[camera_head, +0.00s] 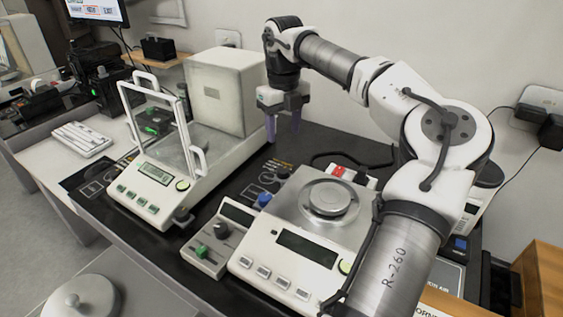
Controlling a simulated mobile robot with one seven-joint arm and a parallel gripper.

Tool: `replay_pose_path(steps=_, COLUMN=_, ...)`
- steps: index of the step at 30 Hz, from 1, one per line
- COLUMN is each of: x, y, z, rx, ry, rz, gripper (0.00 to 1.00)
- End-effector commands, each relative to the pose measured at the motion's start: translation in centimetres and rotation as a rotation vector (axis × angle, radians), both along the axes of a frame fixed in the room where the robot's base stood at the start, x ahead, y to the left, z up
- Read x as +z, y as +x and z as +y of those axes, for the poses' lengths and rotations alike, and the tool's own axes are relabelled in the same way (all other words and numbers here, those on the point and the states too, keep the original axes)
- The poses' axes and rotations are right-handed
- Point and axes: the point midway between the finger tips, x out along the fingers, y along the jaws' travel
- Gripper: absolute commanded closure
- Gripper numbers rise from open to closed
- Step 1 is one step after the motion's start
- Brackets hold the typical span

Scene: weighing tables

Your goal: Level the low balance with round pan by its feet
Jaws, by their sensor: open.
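The low balance (288,262) with a round metal pan (328,200) stands on the black tabletop, right of the middle, partly behind my arm. Its dark display and a row of buttons face the front. A round green bubble level (345,267) sits near its front right corner; the bubble is too small to read. A blue knob (264,199) shows at its rear left. Its other feet are hidden. My gripper (284,130) points down, open and empty, above the tabletop behind the balance, apart from it.
A balance with a glass draft shield (160,182) stands to the left. A small box with knobs (215,240) stands between the two balances. A keyboard (82,139) lies at far left, and a lidded metal vessel (82,297) is at front left. A dark cable runs behind the low balance.

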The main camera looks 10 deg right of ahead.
Motion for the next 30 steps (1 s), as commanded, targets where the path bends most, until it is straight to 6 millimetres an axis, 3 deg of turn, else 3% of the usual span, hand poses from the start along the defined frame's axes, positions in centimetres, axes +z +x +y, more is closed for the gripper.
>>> replay_pose_path(steps=9, x=-6.8, y=-0.1, z=0.1, rx=0.001, ry=0.003, rz=0.003, gripper=0.48)
replay_pose_path(steps=15, x=-10.0, y=-0.1, z=0.1, rx=0.001, ry=0.003, rz=0.002, gripper=0.48)
replay_pose_path(steps=21, x=-11.4, y=0.0, z=0.1, rx=0.001, ry=0.002, rz=0.000, gripper=0.48)
replay_pose_path(steps=30, x=-11.5, y=0.0, z=0.1, rx=0.001, ry=0.002, rz=0.000, gripper=0.51)
